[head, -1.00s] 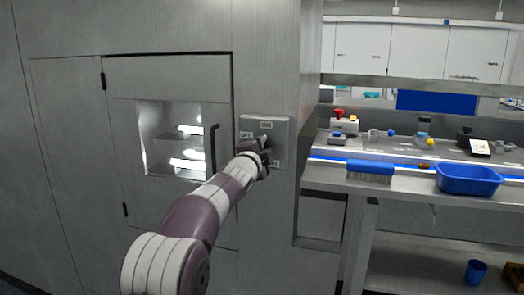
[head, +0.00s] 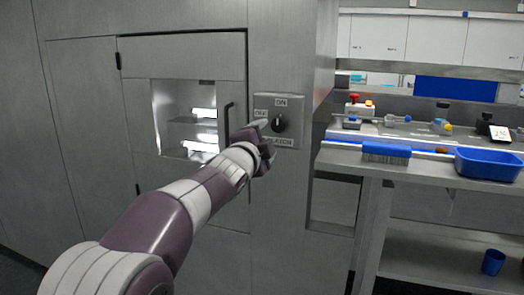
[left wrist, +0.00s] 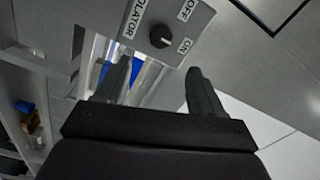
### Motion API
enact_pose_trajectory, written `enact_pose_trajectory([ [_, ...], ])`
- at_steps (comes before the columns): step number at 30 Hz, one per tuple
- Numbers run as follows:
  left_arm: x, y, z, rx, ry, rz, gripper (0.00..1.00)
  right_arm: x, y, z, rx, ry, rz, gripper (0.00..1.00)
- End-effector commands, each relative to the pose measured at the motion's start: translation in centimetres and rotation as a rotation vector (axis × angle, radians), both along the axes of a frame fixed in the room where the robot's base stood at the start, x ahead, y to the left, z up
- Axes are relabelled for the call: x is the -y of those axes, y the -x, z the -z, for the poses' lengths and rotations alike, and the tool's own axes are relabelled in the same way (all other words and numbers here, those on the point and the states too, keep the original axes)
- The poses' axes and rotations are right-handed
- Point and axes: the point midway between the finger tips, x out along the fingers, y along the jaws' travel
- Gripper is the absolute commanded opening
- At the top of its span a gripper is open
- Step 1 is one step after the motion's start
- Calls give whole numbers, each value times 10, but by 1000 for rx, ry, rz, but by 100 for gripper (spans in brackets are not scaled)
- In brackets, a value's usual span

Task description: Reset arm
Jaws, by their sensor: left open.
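My left gripper (head: 266,146) is in front of the grey cabinet, just left of and below a black rotary knob (head: 279,123). The knob sits on a grey switch plate (head: 294,101) with labels reading ON and OFF. In the left wrist view the two fingers (left wrist: 160,85) stand apart with nothing between them. The knob (left wrist: 160,36) shows beyond the fingertips there, apart from them. Its label partly reads "OLATOR". The right gripper is not in view.
Left of the plate is a cabinet door with a lit window (head: 168,120) and a dark vertical handle (head: 227,125). At right a workbench holds a blue bin (head: 488,165) and a blue brush (head: 386,150). A blue cup (head: 493,262) stands on the lower shelf.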

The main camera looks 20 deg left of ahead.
Motion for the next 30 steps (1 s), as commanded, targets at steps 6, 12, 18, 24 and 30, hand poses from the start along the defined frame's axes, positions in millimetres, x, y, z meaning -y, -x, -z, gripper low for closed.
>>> enact_pose_trajectory([
  [6,-1,16,0,-1,1,-1,68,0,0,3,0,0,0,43],
  [12,-1,16,-1,-1,1,-1,68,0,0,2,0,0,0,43],
  [18,-2,16,2,-13,43,-8,68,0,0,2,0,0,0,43],
  [24,-22,50,131,-406,502,-229,68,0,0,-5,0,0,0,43],
  [30,-3,185,272,-928,920,-640,68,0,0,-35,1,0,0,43],
])
